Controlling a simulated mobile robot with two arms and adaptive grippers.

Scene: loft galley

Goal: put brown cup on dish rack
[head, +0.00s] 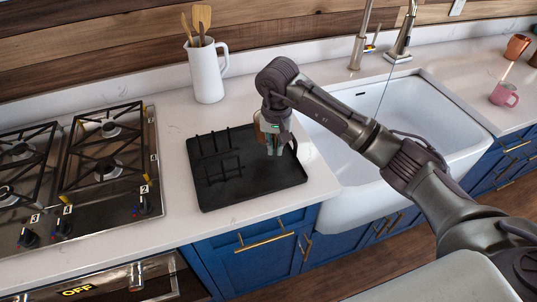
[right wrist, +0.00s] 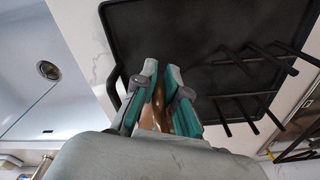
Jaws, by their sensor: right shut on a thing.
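The black dish rack (head: 220,192) lies on the counter between the stove and the sink, with short upright prongs on its left part. It also fills the upper part of the right wrist view (right wrist: 190,32). My right gripper (head: 281,150) points down over the rack's right side. It is shut on the brown cup (right wrist: 153,112), which shows between the teal finger pads. In the head view the cup (head: 258,126) is mostly hidden behind the gripper. I cannot tell whether it touches the rack. My left gripper is not in view.
A white pitcher (head: 207,74) with wooden utensils stands behind the rack. A gas stove (head: 100,165) is on the left. A white sink (head: 400,115) is on the right. Beyond it are a pink mug (head: 504,95) and a copper-colored cup (head: 517,46).

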